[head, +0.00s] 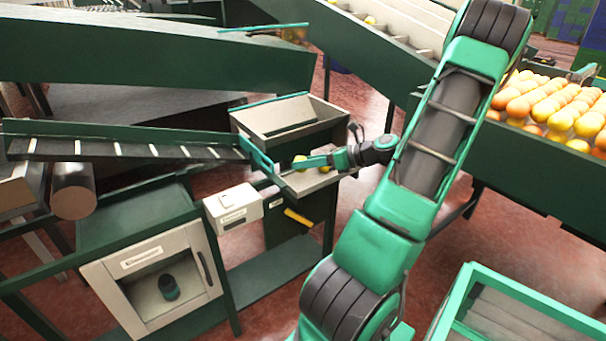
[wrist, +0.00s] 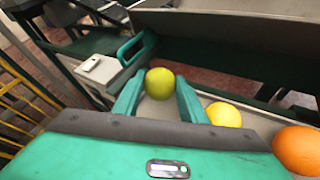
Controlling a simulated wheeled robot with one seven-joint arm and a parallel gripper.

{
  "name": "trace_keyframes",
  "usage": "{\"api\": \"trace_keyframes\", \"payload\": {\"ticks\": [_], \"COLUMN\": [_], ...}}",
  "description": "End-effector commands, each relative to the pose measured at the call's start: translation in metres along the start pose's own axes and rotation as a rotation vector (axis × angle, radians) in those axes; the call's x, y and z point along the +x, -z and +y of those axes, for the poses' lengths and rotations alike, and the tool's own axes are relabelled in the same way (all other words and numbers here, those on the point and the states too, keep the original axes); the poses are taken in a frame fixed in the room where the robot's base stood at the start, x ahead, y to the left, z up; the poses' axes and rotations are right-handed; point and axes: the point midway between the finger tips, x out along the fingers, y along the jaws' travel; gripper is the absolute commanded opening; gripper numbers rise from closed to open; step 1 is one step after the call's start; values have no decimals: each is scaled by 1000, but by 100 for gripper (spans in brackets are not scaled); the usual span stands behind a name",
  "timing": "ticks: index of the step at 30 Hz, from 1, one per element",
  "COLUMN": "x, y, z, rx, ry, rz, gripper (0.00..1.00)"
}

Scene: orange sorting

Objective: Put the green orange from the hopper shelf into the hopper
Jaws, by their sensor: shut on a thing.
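The green orange (wrist: 160,83) is between the two fingertips of my gripper (wrist: 158,95) in the wrist view, and the gripper is shut on it. In the head view my gripper (head: 305,162) is over the grey hopper shelf (head: 312,180), with a yellow-green fruit showing at its fingertips. The shelf also shows in the wrist view (wrist: 258,119). The hopper (head: 295,118) is the grey, open-topped bin just behind the shelf in the head view. Whether the fruit touches the shelf I cannot tell.
A yellow fruit (wrist: 224,115) lies right beside my gripper's right finger, and an orange one (wrist: 298,150) lies farther right. A sloping conveyor (head: 120,148) ends left of the shelf. A white box (head: 233,207) stands in front. A large fruit bin (head: 540,165) is at right.

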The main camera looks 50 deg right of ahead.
Motion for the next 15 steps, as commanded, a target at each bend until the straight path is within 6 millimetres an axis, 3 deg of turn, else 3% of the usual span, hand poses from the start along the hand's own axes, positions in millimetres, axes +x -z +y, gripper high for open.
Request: {"api": "trace_keyframes", "payload": {"ticks": [11,15], "x": [12,13], "y": [30,32], "z": [-10,-11], "rx": [3,-1], "ry": [-3,-1], "rz": [-1,0], "gripper": [15,15]}}
